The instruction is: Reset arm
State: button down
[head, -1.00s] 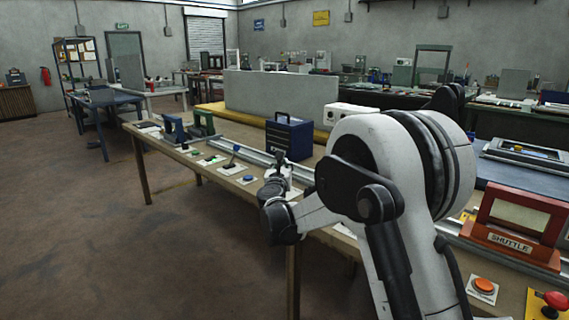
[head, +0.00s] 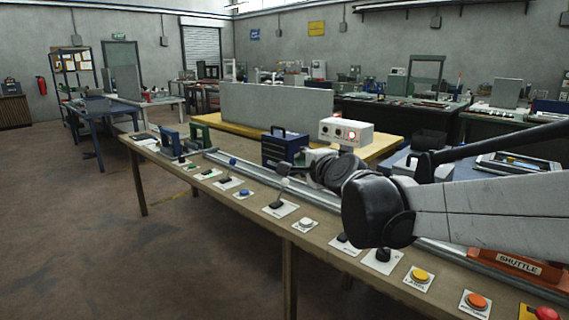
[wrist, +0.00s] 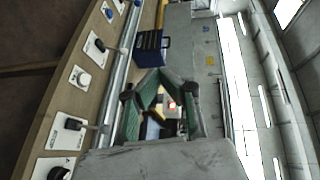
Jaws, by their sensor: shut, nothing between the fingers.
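My gripper (wrist: 160,82) shows in the wrist view with its green fingers drawn together and nothing held. It hangs in the air, pointing toward the back of the room. In the head view my arm enters from the right edge and runs level to the left above the bench. Its dark joint faces the camera, and the arm hides the fingers there.
The long bench (head: 325,245) carries several buttons and levers along its front and a metal rail. A blue toolbox (head: 285,147) and a white box with a lit red lamp (head: 345,132) stand behind. The floor at left is clear.

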jog(key=s+d+f+n+g+h+p, duration=0.1)
jog(key=s+d+f+n, duration=0.3)
jog(key=s, duration=0.7)
jog(key=s+d+f+n+g+h+p, duration=0.1)
jog(key=s+d+f+n+g, duration=0.3)
jog(key=s, duration=0.7)
jog(key=s+d+f+n+g+h+p, duration=0.1)
jog(key=s+d+f+n+g+h, duration=0.2)
jog(key=s, duration=0.9)
jog(key=d+f+n, duration=0.3)
jog(key=d+f, duration=0.1)
jog(key=d, duration=0.1)
